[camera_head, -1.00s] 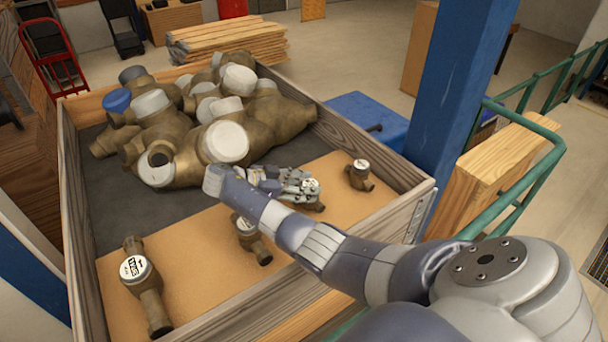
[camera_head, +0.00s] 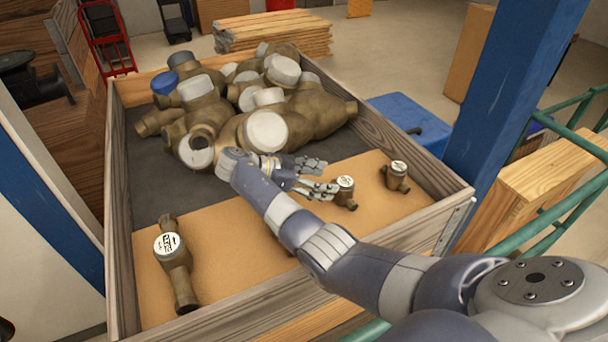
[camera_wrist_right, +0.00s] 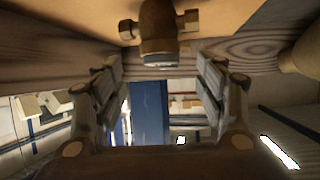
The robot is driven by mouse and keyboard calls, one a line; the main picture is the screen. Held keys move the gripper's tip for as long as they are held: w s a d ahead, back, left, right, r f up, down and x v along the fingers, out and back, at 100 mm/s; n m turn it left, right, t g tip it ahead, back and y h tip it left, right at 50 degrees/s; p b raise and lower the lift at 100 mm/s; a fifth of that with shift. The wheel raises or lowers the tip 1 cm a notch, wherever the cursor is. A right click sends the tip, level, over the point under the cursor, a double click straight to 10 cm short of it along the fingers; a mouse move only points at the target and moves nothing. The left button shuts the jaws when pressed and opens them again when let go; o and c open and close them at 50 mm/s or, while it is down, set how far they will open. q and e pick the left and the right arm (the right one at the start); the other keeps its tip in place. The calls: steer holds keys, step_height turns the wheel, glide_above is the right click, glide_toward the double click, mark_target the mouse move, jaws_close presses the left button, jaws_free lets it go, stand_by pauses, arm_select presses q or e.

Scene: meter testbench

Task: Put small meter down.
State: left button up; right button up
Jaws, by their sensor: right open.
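My right gripper (camera_head: 325,178) is open in the head view, over the orange-brown board in the crate. A small brass meter with a white round face (camera_head: 345,184) stands on the board just beyond the fingertips, its lower part partly covered by a finger. In the right wrist view a brass meter (camera_wrist_right: 158,30) shows at the top, apart from the two open fingers (camera_wrist_right: 160,85). Another small meter (camera_head: 396,177) stands farther right. A longer meter (camera_head: 175,262) stands at the front left of the board. My left gripper is not in view.
Large brass meters (camera_head: 310,115) are heaped in the back of the wooden crate (camera_head: 300,270). The crate's walls surround the board. A blue post (camera_head: 515,90) and a blue box (camera_head: 410,125) stand outside at the right. The board between the left meter and my arm is clear.

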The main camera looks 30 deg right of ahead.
steer(key=v, duration=0.6)
steer(key=shift+a+b, duration=0.2)
steer(key=shift+b, duration=0.2)
